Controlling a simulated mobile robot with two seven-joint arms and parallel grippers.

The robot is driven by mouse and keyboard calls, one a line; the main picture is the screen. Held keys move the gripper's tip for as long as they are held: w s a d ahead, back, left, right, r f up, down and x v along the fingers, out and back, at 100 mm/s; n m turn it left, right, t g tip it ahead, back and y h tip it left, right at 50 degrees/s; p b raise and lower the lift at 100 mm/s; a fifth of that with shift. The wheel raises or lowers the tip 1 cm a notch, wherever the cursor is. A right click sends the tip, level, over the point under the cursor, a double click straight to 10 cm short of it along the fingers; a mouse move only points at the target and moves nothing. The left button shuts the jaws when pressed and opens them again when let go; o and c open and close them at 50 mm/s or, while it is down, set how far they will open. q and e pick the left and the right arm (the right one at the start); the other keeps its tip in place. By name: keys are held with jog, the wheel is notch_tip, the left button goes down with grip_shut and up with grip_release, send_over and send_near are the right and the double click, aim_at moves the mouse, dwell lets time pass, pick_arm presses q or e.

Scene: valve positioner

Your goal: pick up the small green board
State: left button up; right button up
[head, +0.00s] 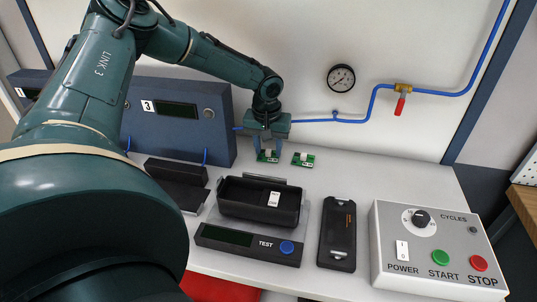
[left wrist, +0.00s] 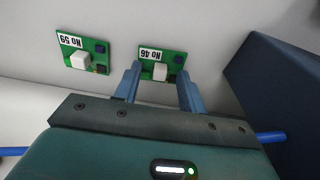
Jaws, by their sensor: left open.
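Two small green boards lie on the white table at the back. One, marked No 46 (left wrist: 160,58), is at my left gripper; it also shows in the head view (head: 268,157). The other, marked No 59 (left wrist: 82,54), lies beside it, to its right in the head view (head: 303,160). My left gripper (left wrist: 158,82) is open, its two blue fingers pointing at the No 46 board with the white block between their tips. It also shows in the head view (head: 267,148). Whether the fingers touch the board I cannot tell. My right gripper is not in view.
A blue box marked 3 (head: 180,115) stands left of the gripper. In front are a black open tray (head: 250,212), a TEST unit (head: 222,236), a dark flat case (head: 337,240) and a grey control box (head: 440,265). A blue pipe (head: 378,100) runs along the wall.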

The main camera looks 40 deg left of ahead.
pick_arm(q)
jog(key=shift+c, duration=0.3)
grip_shut()
dwell(0.3)
